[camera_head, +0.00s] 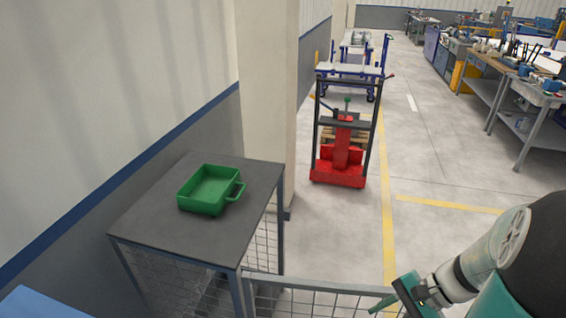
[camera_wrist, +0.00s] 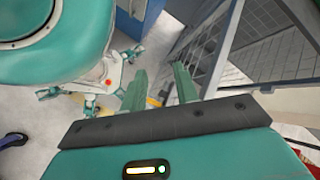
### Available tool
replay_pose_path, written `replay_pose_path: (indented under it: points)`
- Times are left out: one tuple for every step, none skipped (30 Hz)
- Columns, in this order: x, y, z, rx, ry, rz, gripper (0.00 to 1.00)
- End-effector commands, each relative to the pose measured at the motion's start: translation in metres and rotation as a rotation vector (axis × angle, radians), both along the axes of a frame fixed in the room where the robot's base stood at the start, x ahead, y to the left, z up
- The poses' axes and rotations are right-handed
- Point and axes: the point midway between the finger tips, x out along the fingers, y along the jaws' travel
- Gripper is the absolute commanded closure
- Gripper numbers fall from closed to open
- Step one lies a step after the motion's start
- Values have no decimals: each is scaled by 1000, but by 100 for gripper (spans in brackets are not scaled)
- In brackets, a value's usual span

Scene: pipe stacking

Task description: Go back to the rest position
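My gripper (camera_head: 408,291) is at the lower right of the head view, at the end of my teal and grey arm. It is beside the grey rail in the picture; I cannot tell whether they touch. In the wrist view my gripper (camera_wrist: 160,86) shows two green fingers standing apart with nothing held between them. I see no pipe in either view.
A green bin (camera_head: 211,189) with a handle sits on a dark table (camera_head: 150,219) with mesh sides. A grey rail (camera_head: 320,287) runs from the table towards my gripper. A red stacker (camera_head: 341,150) stands farther back. Workbenches (camera_head: 487,90) line the right. The middle floor is clear.

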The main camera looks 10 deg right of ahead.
Motion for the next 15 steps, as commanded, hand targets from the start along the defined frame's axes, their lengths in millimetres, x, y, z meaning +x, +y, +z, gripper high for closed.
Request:
replay_pose_path:
  points:
    - [3, 9, 9, -61, -21, 69, 70]
    - [4, 14, 13, -98, -32, 107, 70]
    - [5, 20, 19, -143, -47, 157, 70]
    - [7, 24, 24, -180, -61, 193, 70]
    - [7, 28, 28, -215, -75, 230, 70]
    - [9, 33, 34, -262, -95, 278, 70]
    - [10, 38, 39, -297, -112, 312, 70]
    - [11, 42, 44, -332, -128, 347, 70]
    - [12, 47, 50, -379, -153, 392, 70]
    - [12, 51, 55, -413, -172, 424, 70]
    - [13, 55, 60, -447, -194, 457, 70]
    - [14, 60, 67, -493, -224, 500, 70]
    - [15, 64, 72, -527, -246, 531, 70]
    - [15, 68, 78, -561, -272, 560, 70]
    - [16, 74, 85, -605, -306, 601, 70]
